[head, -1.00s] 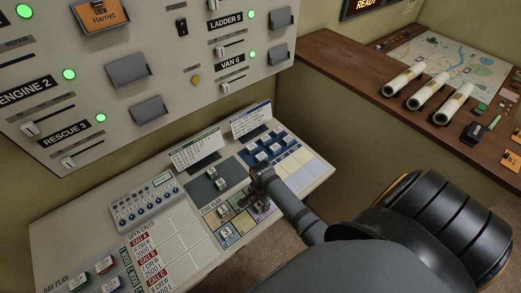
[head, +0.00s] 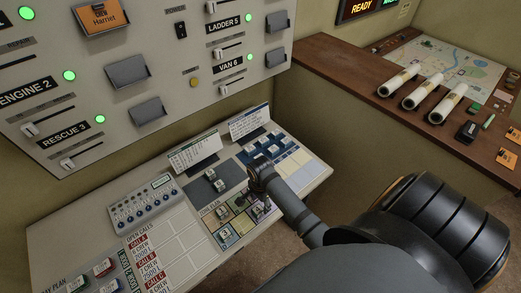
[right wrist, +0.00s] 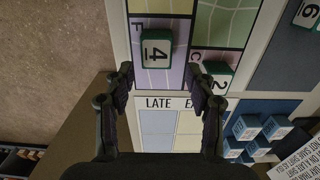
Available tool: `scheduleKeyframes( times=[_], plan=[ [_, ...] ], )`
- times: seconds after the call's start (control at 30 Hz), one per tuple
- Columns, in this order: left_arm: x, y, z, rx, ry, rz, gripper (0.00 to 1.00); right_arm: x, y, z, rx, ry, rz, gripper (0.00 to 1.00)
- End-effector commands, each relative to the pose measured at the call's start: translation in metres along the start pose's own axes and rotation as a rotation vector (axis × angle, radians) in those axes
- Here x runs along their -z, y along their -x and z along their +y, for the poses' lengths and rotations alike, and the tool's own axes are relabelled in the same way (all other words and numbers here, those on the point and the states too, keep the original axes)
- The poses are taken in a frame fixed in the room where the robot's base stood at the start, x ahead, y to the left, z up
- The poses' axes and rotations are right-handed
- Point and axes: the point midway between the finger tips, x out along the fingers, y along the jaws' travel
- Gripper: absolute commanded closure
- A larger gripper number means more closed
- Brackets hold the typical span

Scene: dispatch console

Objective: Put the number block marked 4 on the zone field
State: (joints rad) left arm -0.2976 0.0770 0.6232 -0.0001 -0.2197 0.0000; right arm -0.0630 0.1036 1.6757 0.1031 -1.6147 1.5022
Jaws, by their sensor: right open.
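The number block marked 4 (right wrist: 156,49) is white-faced with a dark green rim. It lies on the purple field of the zone plan (right wrist: 178,70), by a letter F, in the right wrist view. In the head view, the same block (head: 258,209) shows just below my right gripper (head: 253,194). In the right wrist view, the right gripper (right wrist: 163,75) is open, one finger on each side of the block's near end, with gaps and no visible contact. Whether the block lies fully flat is hard to tell. My left gripper is not in view.
A block marked 2 (right wrist: 216,75) stands close to the right finger, and a block marked 3 (head: 225,233) lies on the plan. Several blocks sit in a blue tray (right wrist: 235,108). Upright cards (head: 194,153) stand behind. A block marked 6 (right wrist: 306,14) lies on a dark pad.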

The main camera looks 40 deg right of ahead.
Motion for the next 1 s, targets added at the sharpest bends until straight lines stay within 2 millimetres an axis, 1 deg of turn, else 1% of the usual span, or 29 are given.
scheduleKeyframes(
  times=[0.03, 0.2, 0.3, 0.4, 0.57, 1.0],
  plan=[
    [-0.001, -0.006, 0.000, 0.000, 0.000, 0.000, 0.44, 0.000, 0.010, -0.001, 0.005, 0.000, 0.001, 0.44],
    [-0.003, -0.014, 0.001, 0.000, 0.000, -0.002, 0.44, 0.001, 0.052, -0.001, 0.004, 0.001, 0.002, 0.44],
    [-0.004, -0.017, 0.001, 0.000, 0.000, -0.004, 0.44, 0.000, 0.070, -0.001, 0.003, 0.000, 0.001, 0.44],
    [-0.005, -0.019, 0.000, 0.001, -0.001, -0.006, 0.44, 0.000, 0.082, -0.001, 0.002, -0.001, 0.001, 0.44],
    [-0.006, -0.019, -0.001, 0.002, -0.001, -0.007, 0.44, 0.000, 0.088, 0.000, 0.000, 0.000, 0.001, 0.44],
    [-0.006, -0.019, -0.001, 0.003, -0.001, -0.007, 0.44, 0.000, 0.088, 0.000, -0.001, -0.001, 0.000, 0.44]
  ],
)
